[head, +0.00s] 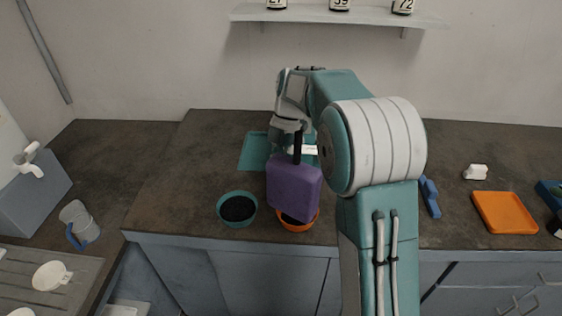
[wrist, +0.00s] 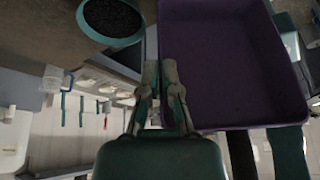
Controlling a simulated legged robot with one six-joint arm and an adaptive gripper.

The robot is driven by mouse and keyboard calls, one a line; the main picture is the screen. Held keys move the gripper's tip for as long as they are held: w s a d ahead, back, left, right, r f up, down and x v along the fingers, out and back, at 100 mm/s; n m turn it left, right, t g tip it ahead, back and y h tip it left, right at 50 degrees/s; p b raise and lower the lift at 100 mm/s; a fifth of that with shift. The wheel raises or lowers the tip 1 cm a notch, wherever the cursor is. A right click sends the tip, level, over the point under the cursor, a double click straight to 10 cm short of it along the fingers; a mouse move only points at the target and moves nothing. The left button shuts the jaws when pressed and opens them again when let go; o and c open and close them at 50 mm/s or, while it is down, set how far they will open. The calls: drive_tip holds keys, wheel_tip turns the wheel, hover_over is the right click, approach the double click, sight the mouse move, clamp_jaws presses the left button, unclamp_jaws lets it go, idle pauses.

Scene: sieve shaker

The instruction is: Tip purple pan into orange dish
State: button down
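The purple pan (head: 293,188) is steeply tilted, with its underside towards the head camera and its black handle (head: 297,147) pointing up. It hangs over the orange dish (head: 298,227), hiding much of it; dark material shows inside the dish. In the wrist view the inside of the purple pan (wrist: 230,60) looks empty. My gripper (wrist: 161,68) is shut on the pan's side wall near one corner. In the head view its fingertips are hidden behind the pan.
A teal dish (head: 237,208) of black granules stands just left of the orange dish. A teal mat (head: 253,152) lies behind the pan. An orange tray (head: 504,212), blue tool (head: 429,197) and white item (head: 475,172) lie right.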

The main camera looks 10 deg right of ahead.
sight(266, 167)
drive_tip(key=shift+s+a, duration=0.15)
drive_tip(key=shift+a, duration=0.05)
drive_tip(key=s+a+t+h, duration=0.2)
drive_tip(key=t+h, duration=0.1)
drive_tip(key=shift+s+a+r, duration=0.3)
drive_tip(key=shift+a+r, duration=0.05)
drive_tip(key=shift+a, duration=0.05)
drive_tip(key=shift+s+a+h, duration=0.1)
drive_tip(key=shift+h, duration=0.3)
drive_tip(key=t+h, duration=0.1)
drive_tip(key=s+a+t+h, duration=0.1)
drive_tip(key=s+a+f+t+h, duration=0.1)
drive_tip(key=shift+s+a+t, duration=0.15)
drive_tip(key=shift+a+t, duration=0.1)
drive_tip(key=shift+t, duration=0.05)
